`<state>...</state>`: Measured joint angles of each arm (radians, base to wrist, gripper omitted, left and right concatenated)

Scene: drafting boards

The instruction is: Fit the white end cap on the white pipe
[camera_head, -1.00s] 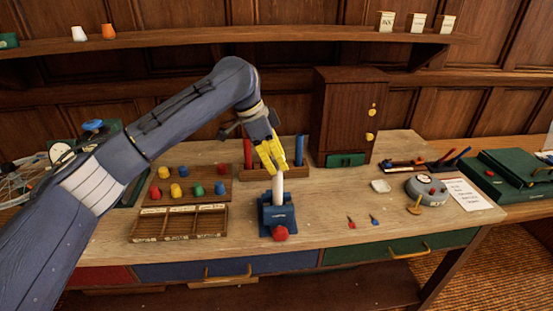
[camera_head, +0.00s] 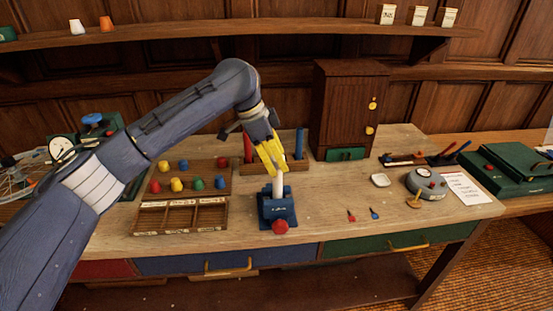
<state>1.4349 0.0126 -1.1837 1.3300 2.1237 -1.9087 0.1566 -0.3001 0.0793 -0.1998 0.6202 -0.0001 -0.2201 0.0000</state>
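The white pipe (camera_head: 278,194) stands upright in a blue vise (camera_head: 277,208) with a red knob, near the middle of the bench. My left gripper (camera_head: 274,168), with yellow fingers, points down directly over the pipe's top end. Its fingertips are close to or around that end; I cannot tell if they touch it. I cannot make out the white end cap; the fingers hide the space between them, so whether they hold it is unclear. My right gripper is not in view.
Left of the vise are a board of coloured caps (camera_head: 209,171) and a wooden compartment tray (camera_head: 181,231). Behind stand a rack with red and blue rods (camera_head: 299,144) and a dark cabinet (camera_head: 340,110). Small red and blue pieces (camera_head: 351,215) lie right of the vise.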

